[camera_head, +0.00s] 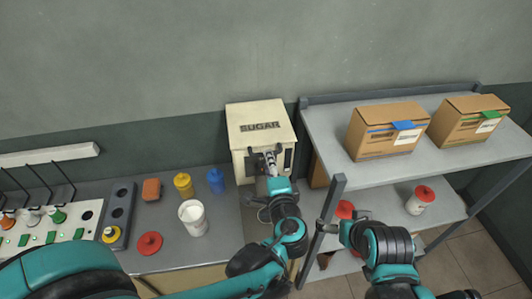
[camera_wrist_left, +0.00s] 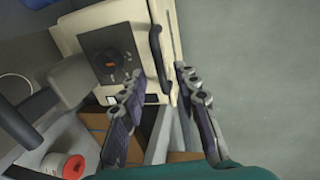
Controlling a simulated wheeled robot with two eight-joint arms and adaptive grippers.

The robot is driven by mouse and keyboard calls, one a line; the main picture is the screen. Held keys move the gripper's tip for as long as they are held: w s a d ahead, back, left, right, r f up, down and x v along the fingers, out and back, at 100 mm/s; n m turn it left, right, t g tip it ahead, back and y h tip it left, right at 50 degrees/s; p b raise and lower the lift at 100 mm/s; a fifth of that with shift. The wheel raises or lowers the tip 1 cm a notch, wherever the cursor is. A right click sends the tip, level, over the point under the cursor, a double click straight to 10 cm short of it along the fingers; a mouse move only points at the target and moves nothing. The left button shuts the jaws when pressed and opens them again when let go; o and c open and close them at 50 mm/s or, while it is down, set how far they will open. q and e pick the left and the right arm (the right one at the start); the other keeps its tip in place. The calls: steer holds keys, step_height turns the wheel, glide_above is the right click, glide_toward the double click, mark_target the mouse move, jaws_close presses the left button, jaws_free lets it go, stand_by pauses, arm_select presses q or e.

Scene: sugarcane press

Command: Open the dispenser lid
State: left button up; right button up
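The dispenser (camera_head: 250,112) is a cream box marked SUGAR on its lid, standing against the wall at the back of the counter; the lid looks closed. In the left wrist view the dispenser (camera_wrist_left: 88,18) is at the upper left, with a dark bar handle (camera_wrist_left: 161,60) along its edge. My left gripper (camera_head: 269,156) is at the dispenser's front. Its two fingers (camera_wrist_left: 157,76) are apart, with the handle showing between them; contact cannot be told. My right gripper (camera_head: 343,222) is away from the dispenser, by the lower shelf, its fingers looking spread and empty.
A metal shelf (camera_head: 330,122) with two cardboard boxes (camera_head: 385,131) (camera_head: 468,121) stands right of the dispenser. A white cup (camera_head: 193,218), yellow bottle (camera_head: 183,184), blue bottle (camera_head: 216,181) and red lid (camera_head: 149,243) are on the counter to the left. A red-capped jar (camera_head: 420,202) is on the lower shelf.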

arm_select(q)
steer(key=x, duration=0.5)
steer(key=shift+b, duration=0.3)
jaws_close()
